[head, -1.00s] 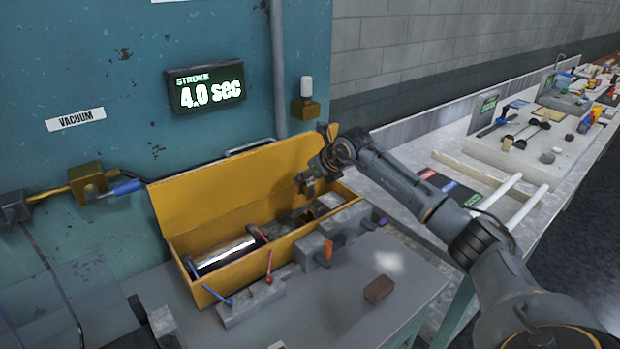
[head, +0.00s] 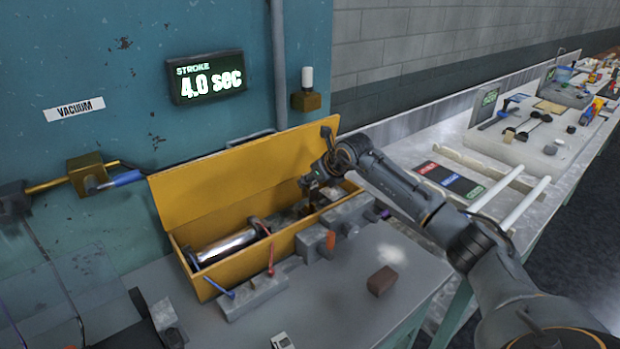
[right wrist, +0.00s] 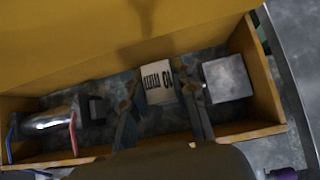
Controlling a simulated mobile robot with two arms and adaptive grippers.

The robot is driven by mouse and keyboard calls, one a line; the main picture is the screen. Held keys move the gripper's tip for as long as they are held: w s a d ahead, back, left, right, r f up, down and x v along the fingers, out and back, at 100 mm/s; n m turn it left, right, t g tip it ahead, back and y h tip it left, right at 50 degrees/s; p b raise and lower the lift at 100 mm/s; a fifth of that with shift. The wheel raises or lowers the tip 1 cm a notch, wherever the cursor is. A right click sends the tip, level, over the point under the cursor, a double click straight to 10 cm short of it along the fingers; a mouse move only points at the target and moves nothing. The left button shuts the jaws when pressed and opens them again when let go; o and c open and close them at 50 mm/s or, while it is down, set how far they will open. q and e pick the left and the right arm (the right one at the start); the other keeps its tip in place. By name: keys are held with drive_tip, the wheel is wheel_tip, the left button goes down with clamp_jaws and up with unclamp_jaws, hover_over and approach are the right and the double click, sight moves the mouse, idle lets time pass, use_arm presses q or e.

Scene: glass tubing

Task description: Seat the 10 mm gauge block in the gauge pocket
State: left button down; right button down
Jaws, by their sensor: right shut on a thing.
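The 10 mm gauge block (right wrist: 157,83) is a pale block with "10 mm" printed on top, upside down in the right wrist view. My right gripper (right wrist: 160,96) is shut on it, with one finger on each side. In the head view my right gripper (head: 311,190) reaches into the right part of the open yellow box (head: 232,273), where the block is mostly hidden. I cannot tell whether the block touches the box floor. I cannot make out the gauge pocket for certain. My left gripper is not in view.
A shiny cylinder (head: 226,246) fills the box's left part. The raised yellow lid (head: 215,190) stands behind. A brown block (head: 381,281) lies on the bench.

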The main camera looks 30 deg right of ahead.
sight(314, 195)
drive_tip(key=shift+f+b, duration=0.95)
drive_tip(key=shift+f, duration=0.75)
drive_tip(key=shift+b, duration=0.3)
drive_tip(key=shift+f+b, duration=1)
drive_tip(key=shift+f, duration=0.4)
drive_tip(key=c, duration=1)
unclamp_jaws()
drive_tip(key=shift+r, duration=0.1)
